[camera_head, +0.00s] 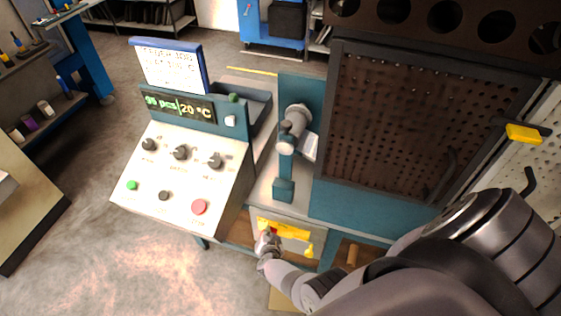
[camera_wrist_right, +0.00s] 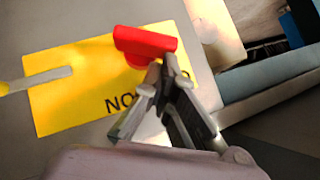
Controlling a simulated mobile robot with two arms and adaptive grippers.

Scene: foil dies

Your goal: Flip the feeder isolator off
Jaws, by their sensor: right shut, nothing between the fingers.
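The feeder isolator has a red handle (camera_wrist_right: 146,43) on a yellow plate (camera_wrist_right: 65,75) with partly hidden black lettering. In the head view the yellow plate (camera_head: 288,229) is on the front of a grey box below the machine's bench. My right gripper (camera_head: 266,240) is at the left end of this plate and hides most of the handle there. In the right wrist view my right gripper (camera_wrist_right: 160,72) is shut and empty, its tips close below the red handle. I cannot tell whether they touch it. My left gripper is not in view.
A sloped control panel (camera_head: 178,200) with knobs and buttons stands left of the box. A perforated dark guard (camera_head: 400,120) rises at the right. Bare floor (camera_head: 130,265) lies at the lower left.

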